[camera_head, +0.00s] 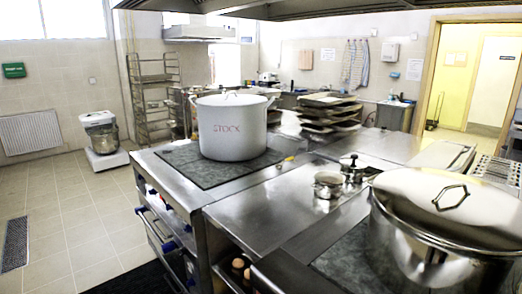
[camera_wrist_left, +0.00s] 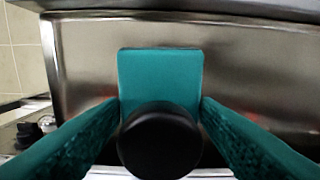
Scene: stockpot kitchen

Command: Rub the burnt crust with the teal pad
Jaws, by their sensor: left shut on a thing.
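The teal pad (camera_wrist_left: 160,72) is in the middle of the left wrist view, with a round black knob (camera_wrist_left: 160,142) on its near side. My left gripper (camera_wrist_left: 160,106) has a teal finger on each side and is shut on the pad. Beyond the pad is a steel surface (camera_wrist_left: 255,75) with a raised rim and faint brownish shading. I cannot make out the burnt crust for certain, and I cannot tell whether the pad touches the steel. Neither gripper shows in the head view.
A white STOCK pot (camera_head: 232,128) stands on the dark hob plate at the middle. A large lidded steel pot (camera_head: 445,225) stands at the front right. Small lidded pots (camera_head: 328,186) and stacked trays (camera_head: 325,112) are near the centre. The floor at left is mostly clear.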

